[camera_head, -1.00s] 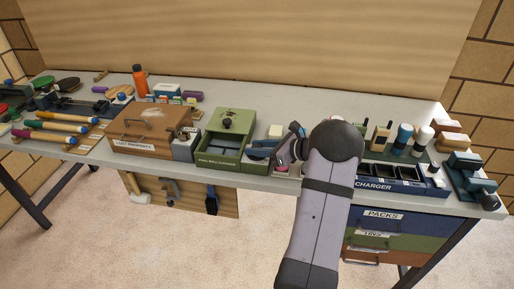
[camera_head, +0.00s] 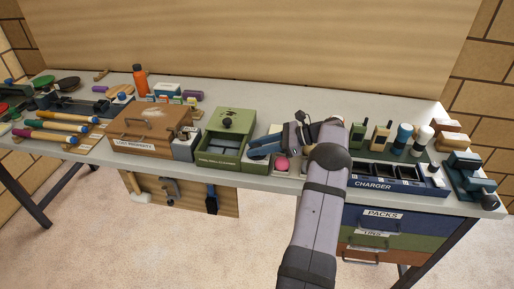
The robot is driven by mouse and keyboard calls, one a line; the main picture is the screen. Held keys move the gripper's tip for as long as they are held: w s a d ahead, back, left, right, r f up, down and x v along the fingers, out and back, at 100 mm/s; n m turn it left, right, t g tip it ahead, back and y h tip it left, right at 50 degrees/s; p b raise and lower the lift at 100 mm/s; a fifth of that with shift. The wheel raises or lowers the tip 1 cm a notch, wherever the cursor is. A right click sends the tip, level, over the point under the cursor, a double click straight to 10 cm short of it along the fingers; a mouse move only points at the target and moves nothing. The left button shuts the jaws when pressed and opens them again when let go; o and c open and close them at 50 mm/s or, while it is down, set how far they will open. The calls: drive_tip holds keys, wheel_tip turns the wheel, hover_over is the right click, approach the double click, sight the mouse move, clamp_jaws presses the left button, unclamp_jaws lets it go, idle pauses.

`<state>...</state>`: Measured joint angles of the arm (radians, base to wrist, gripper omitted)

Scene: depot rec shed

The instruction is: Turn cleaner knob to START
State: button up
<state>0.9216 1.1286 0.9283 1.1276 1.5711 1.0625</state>
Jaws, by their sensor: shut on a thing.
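The green pool ball cleaner (camera_head: 235,118) stands in the middle of the table, with a label along its front and an open recess in its front part. A pink ball (camera_head: 282,163) sits in a pale tray below and right of the fingers.
A wooden lost property box (camera_head: 150,128) and a small grey box (camera_head: 186,147) stand left of the cleaner. An orange bottle (camera_head: 140,80) is behind. The charger (camera_head: 400,180) and several bottles stand to the right. Table behind the cleaner is clear.

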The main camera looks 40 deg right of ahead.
sight(258, 146)
drive_tip(key=shift+s+f+n+g+y, duration=0.1)
drive_tip(key=shift+f+n+g+y, duration=0.25)
drive_tip(key=shift+g, duration=0.25)
drive_tip(key=o, duration=1)
drive_tip(key=shift+s+r, duration=0.1)
drive_tip(key=shift+r, duration=0.15)
drive_tip(key=shift+w+r, duration=0.2)
drive_tip(key=shift+r, duration=0.35)
wheel_tip(258, 146, up, 9)
drive_tip(key=shift+f+b, duration=0.1)
drive_tip(key=shift+b, duration=0.6)
